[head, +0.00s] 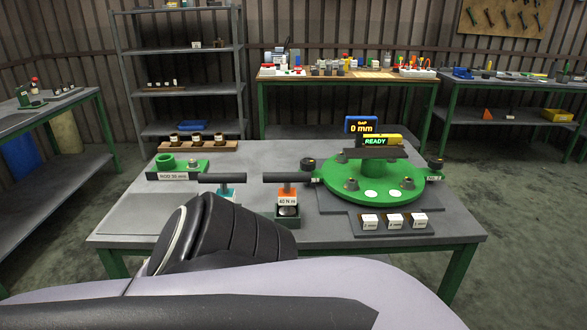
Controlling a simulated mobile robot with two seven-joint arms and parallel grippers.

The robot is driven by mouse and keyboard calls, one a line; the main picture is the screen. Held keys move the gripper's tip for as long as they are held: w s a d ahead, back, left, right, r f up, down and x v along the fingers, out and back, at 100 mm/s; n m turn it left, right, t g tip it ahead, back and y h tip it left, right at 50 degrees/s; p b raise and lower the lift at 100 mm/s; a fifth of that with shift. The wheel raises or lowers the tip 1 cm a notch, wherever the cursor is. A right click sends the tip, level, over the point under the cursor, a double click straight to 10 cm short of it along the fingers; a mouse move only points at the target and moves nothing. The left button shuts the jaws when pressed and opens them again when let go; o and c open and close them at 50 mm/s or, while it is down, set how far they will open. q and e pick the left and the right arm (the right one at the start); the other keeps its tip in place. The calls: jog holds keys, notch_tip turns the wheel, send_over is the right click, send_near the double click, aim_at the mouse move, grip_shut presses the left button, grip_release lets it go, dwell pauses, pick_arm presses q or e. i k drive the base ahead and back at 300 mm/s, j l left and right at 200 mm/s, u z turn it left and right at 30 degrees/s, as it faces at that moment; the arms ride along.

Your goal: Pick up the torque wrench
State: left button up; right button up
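A tool with a black horizontal handle (286,178) stands on the grey table, with an orange block labelled 40 N m (287,195) below the handle. It looks like the torque wrench. A similar black-handled tool (222,178) with a teal block stands to its left. Neither is held as far as I can see. A large dark and pale arm part of mine fills the foreground and covers the table's front left. No gripper fingers show, so both grippers are out of view.
A green round fixture (372,180) stands right of the tools, with a display reading READY (375,141) above it. Three small labelled blocks (395,220) sit in front.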

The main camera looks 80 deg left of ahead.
aim_at(223, 179)
jog(key=u, duration=3)
jog(key=i+j, duration=0.2)
jog(key=j, duration=0.15)
jog(key=i+j, duration=0.15)
jog(key=j, duration=0.15)
jog(key=i+j, duration=0.2)
jog(key=j, duration=0.15)
jog(key=i+j+z, duration=0.1)
jog(key=z, duration=0.35)
jog(key=j+z, duration=0.2)
jog(key=z, duration=0.2)
